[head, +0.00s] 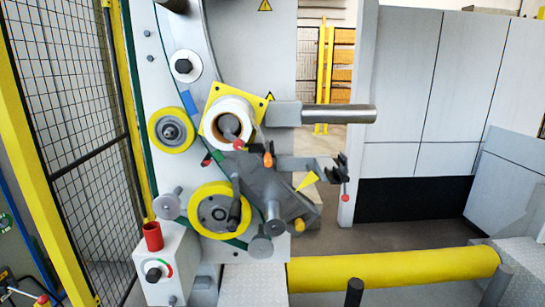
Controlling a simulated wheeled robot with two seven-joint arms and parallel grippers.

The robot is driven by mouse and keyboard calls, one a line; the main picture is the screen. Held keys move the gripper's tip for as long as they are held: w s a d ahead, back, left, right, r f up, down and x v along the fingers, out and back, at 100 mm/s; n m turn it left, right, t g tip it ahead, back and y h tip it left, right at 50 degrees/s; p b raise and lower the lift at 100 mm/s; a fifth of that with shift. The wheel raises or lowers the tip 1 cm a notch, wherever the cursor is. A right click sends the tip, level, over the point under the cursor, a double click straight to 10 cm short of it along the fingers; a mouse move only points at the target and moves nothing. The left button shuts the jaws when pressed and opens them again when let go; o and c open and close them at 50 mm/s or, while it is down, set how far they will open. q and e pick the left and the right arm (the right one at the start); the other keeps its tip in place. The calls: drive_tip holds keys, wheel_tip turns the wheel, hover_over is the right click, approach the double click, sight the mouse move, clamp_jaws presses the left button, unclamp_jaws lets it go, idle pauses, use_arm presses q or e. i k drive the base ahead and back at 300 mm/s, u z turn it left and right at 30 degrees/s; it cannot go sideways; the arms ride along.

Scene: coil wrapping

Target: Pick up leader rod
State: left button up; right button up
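No part is plainly marked as the leader rod, and I cannot tell which it is. A thick grey metal rod (340,114) sticks out to the right from the wrapping machine (222,40). A short orange-tipped piece (267,160) stands near the bracket's left end. A white roll core (230,112) sits in front of a yellow square plate (215,92), with a red-tipped lever near its lower edge. Neither of my grippers shows.
Yellow rollers (171,130) and (219,211) sit on the machine's face. A long yellow cylinder (400,268) lies across the front right. A mesh fence with a yellow post (40,150) stands left. A red cup (152,236) tops the control box (166,268). Grey cabinets stand right.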

sight(268, 161)
drive_tip(key=z, duration=0.25)
drive_tip(key=k, duration=0.6)
drive_tip(key=z, duration=0.55)
drive_tip(key=k, duration=0.7)
drive_tip(key=u, duration=0.7)
drive_tip(key=i, duration=1)
drive_tip(key=u, duration=0.9)
drive_tip(key=i, duration=0.3)
drive_tip(key=u, duration=0.05)
